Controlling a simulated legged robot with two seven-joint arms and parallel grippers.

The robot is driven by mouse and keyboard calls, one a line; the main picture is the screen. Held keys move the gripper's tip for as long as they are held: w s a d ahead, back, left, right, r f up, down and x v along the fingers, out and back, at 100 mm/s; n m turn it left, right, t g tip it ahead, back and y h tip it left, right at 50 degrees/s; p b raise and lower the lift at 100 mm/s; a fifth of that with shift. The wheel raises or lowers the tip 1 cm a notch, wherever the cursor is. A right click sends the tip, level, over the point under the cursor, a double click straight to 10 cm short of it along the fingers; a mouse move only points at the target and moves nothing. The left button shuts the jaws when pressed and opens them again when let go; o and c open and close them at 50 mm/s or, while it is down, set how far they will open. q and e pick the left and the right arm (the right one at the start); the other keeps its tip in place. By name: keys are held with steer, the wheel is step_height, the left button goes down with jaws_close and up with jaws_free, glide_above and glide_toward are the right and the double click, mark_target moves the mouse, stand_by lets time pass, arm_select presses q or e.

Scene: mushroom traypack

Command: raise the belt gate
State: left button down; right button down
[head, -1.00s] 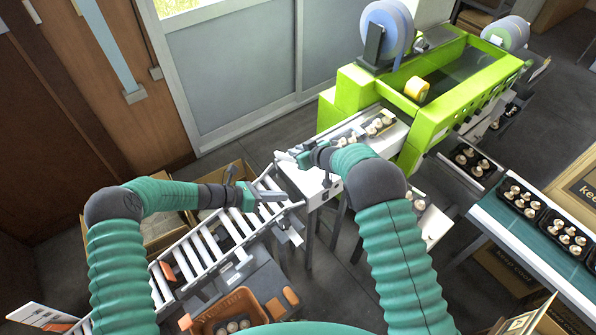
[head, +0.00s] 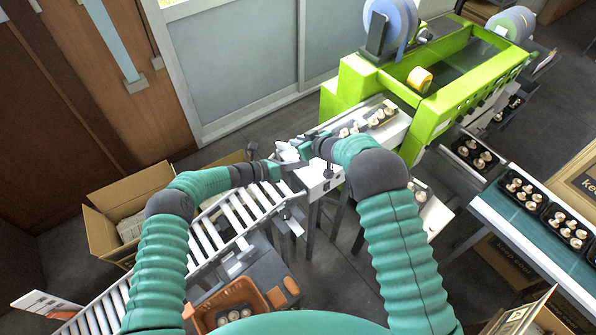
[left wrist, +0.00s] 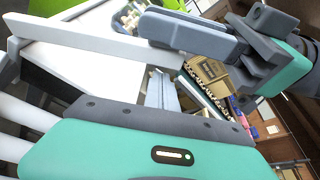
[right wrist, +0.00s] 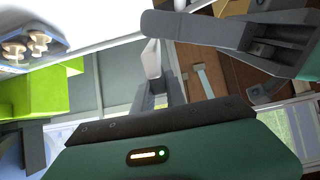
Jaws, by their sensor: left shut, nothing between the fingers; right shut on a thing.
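The belt gate is a pale bar (left wrist: 85,43) crossing the upper left of the left wrist view; in the head view, a pale piece (head: 285,152) shows at the roller conveyor's upper end. My right gripper (head: 303,148) is shut on the gate, and its end (right wrist: 152,60) shows at the fingers in the right wrist view. My left gripper (head: 290,165) is shut and empty, just below the right gripper. In the left wrist view its fingers (left wrist: 164,92) are closed below the bar. The grippers hide much of the gate in the head view.
The roller conveyor (head: 222,222) slopes to the lower left. The green machine (head: 352,92) stands at the upper right, with a white infeed surface (head: 330,172) by the grippers. An orange crate (head: 262,293) of mushrooms is near my body; an open carton (head: 98,230) is left.

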arm_select(q)
steer(key=shift+w+a+r, duration=0.15)
steer(key=shift+w+r, duration=0.05)
steer(key=shift+r, duration=0.1)
steer(key=shift+w+a+r, duration=0.25)
steer(key=shift+w+r, duration=0.15)
steer(key=shift+r, duration=0.15)
steer(key=shift+w+a+r, duration=0.2)
steer(key=shift+w+r, duration=0.15)
steer(key=shift+r, duration=0.15)
arm_select(e)
steer(key=shift+d+f, duration=0.1)
steer(key=shift+f, duration=0.15)
steer(key=c, duration=1.7)
jaws_free()
steer(key=o, duration=0.3)
arm_select(q)
steer(key=shift+s+d+f, duration=0.15)
steer(key=shift+s, duration=0.05)
arm_select(e)
steer(key=shift+o, duration=0.2)
steer(key=shift+r, duration=0.1)
arm_select(q)
steer(key=shift+f, duration=0.1)
arm_select(e)
steer(key=shift+r, duration=0.1)
